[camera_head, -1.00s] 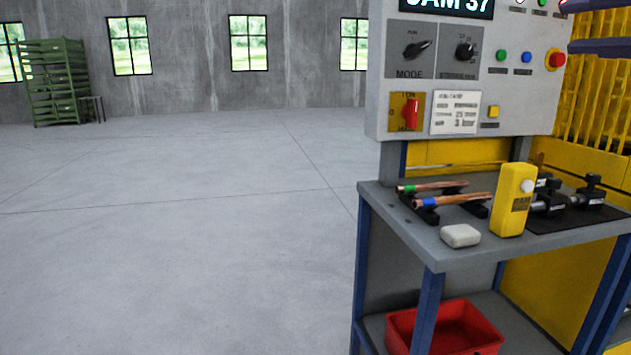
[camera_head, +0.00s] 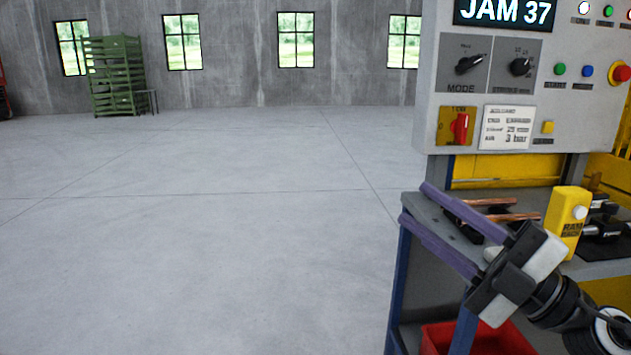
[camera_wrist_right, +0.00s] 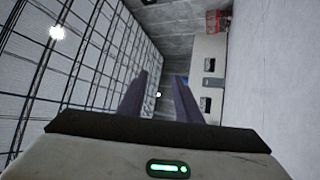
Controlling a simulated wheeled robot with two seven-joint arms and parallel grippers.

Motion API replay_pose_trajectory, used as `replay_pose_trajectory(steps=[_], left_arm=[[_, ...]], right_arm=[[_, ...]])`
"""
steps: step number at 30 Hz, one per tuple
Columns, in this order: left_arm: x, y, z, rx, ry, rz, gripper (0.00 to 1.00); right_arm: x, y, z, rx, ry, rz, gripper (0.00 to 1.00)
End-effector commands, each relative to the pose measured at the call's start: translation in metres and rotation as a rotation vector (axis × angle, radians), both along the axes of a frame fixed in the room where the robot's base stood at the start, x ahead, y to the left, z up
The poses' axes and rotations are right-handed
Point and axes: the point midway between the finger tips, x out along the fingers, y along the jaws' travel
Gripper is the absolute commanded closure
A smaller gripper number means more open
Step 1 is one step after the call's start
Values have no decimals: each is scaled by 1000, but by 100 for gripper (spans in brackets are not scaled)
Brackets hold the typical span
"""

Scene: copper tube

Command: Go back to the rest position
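My right gripper (camera_head: 413,202) comes in from the lower right in the head view. Its two long purple fingers are apart, with nothing held between them. They pass in front of the work table (camera_head: 600,269), pointing up and left across its left edge. In the right wrist view the same gripper (camera_wrist_right: 161,75) shows spread, empty fingers. Two copper tubes (camera_head: 515,217) lie on black holders behind the fingers, partly hidden by the gripper. My left gripper is not in view.
A yellow box (camera_head: 570,222) with a white button stands on the table beside black fixtures (camera_head: 605,225). A control panel (camera_head: 480,80) reading JAM 37 rises behind. A red bin (camera_head: 437,339) sits below. The floor (camera_head: 220,250) to the left is clear.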

Motion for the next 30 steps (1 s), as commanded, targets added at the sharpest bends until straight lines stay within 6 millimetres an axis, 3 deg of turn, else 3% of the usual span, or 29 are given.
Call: replay_pose_trajectory(steps=[4, 8, 12, 14, 18, 21, 24, 27, 30], left_arm=[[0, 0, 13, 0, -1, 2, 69], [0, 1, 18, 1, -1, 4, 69], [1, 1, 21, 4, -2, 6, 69], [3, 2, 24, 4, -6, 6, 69], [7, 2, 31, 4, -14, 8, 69], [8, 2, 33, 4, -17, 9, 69], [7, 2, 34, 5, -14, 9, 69], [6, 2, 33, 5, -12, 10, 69], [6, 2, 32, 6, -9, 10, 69]], right_arm=[[14, -25, -85, 338, 303, -138, 69], [8, -45, -183, 521, 593, -310, 69], [-26, -52, -285, 622, 894, -469, 69], [-48, -50, -325, 647, 1022, -527, 69], [-112, -37, -406, 674, 1307, -637, 69], [-157, -25, -445, 677, 1474, -685, 69], [-191, -13, -469, 673, 1595, -710, 69], [-212, -6, -481, 670, 1666, -723, 69], [-220, -3, -486, 668, 1692, -726, 69]])
